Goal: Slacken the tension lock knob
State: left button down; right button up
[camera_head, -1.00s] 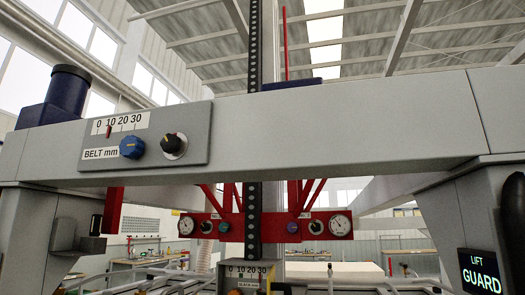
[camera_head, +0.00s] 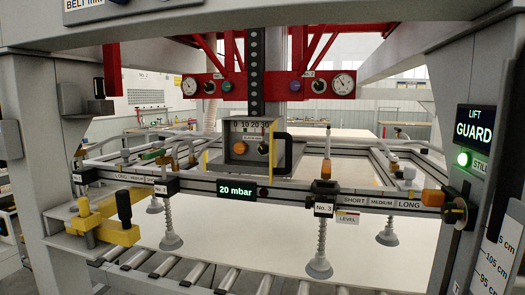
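I cannot tell for certain which knob is the tension lock knob. The belt panel (camera_head: 92,12), marked "BELT mm", shows only its lower edge at the top left of the head view. Its dial scale is cut off above the frame, along with most of its blue knob and its black, yellow-marked knob. A grey box (camera_head: 228,167) with a 10 20 30 scale hangs at mid-picture. It carries an orange knob (camera_head: 239,148) and a smaller knob beside it. Neither of my grippers is in view.
A grey beam crosses the top between two posts. A red bar (camera_head: 270,87) with gauges stands behind. A suction frame with a "20 mbar" display (camera_head: 237,190) and several suction cups hangs above a pale sheet (camera_head: 250,250). A green lamp (camera_head: 463,159) glows under the GUARD sign.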

aim_at(264, 149)
jog(key=j+z, duration=0.1)
jog(key=z, duration=0.3)
jog(key=i+j+z, duration=0.1)
jog(key=z, duration=0.3)
jog(key=j+z, duration=0.15)
jog(key=z, duration=0.25)
jog(key=j+z, duration=0.1)
jog(key=z, duration=0.3)
jog(key=j+z, duration=0.25)
jog(key=j, duration=0.25)
jog(key=j+z, duration=0.3)
jog(key=j, duration=0.15)
jog(key=k, duration=0.05)
